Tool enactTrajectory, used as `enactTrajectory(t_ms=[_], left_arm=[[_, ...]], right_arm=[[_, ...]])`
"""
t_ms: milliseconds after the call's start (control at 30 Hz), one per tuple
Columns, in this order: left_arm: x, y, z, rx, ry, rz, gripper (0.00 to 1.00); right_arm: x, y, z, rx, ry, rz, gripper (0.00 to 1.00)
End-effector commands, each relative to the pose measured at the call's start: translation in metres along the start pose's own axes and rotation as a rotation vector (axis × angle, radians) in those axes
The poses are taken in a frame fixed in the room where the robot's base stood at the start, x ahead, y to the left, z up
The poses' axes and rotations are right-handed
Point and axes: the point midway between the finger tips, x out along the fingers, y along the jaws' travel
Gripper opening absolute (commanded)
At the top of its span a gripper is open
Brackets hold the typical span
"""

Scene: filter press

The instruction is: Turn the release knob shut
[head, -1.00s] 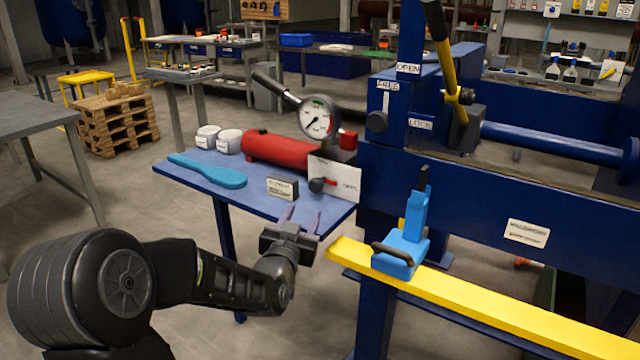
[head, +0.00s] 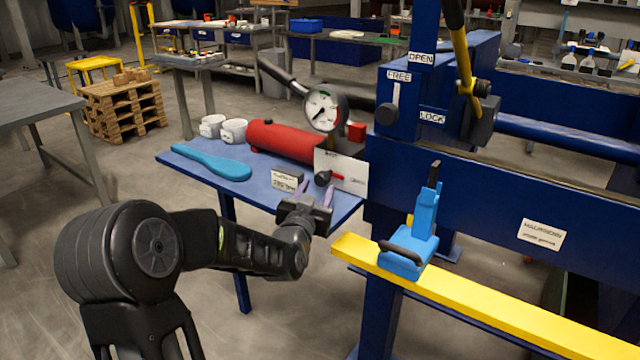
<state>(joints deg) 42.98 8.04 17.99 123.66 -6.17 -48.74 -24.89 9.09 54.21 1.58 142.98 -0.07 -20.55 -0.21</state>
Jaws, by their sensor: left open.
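The release knob (head: 323,179) is a small black knob with a red pointer toward the right. It sits on a white plate (head: 350,172) at the front of the red pump cylinder (head: 285,140), on the blue side table. My left gripper (head: 316,190) is open, its two purple-grey fingers pointing up and away toward the knob. In the picture its fingertips lie just below and on either side of the knob. I cannot tell whether they touch it. The pressure gauge (head: 322,110) stands above the pump. My right gripper is not in view.
A small labelled block (head: 284,182) stands close left of the gripper. A teal paddle (head: 212,163) and white cups (head: 233,131) lie farther left on the blue table (head: 245,191). The blue press frame (head: 470,185) and yellow rail (head: 470,299) with a blue clamp (head: 405,258) bound the right.

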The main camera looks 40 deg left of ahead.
Motion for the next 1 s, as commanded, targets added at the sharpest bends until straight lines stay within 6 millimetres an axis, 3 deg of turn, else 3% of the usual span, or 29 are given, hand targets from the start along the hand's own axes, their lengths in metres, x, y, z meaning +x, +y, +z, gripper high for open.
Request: enactTrajectory(t_ms=[233,567,1000], left_arm=[[0.031,0.0,0.001,0.0,-0.001,0.0,0.45],[0.035,0.0,0.0,0.001,-0.001,0.0,0.45],[0.035,0.0,0.0,0.001,-0.001,0.0,0.09]], right_arm=[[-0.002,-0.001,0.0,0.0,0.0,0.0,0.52],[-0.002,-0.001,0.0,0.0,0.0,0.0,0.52],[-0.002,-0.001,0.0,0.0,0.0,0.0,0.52]])
